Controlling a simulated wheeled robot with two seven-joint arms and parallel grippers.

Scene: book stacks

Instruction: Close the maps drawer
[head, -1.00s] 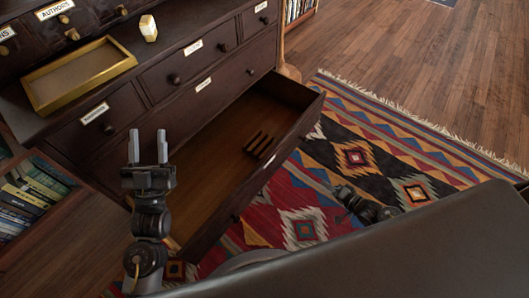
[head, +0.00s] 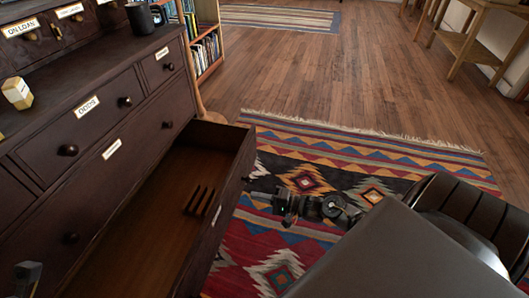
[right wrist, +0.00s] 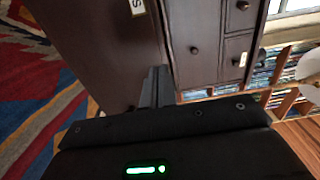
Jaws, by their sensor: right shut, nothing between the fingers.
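The large bottom drawer (head: 222,215) of the dark wooden cabinet (head: 60,175) stands pulled well out in the head view. A white label shows edge-on on its front; I cannot read it there. My right gripper (head: 254,196) is shut and empty, pointing left at the outer side of the drawer front, close to it; contact cannot be told. In the right wrist view, the shut fingers (right wrist: 156,86) point at a dark wooden panel (right wrist: 90,40) with a partly cut-off label ending in "S". My left gripper (head: 28,272) shows only partly at the bottom left corner.
Smaller closed drawers with knobs and labels fill the cabinet above. A pale faceted object (head: 17,93) and a dark mug (head: 140,17) stand on it. A patterned rug (head: 330,165) lies beside the drawer.

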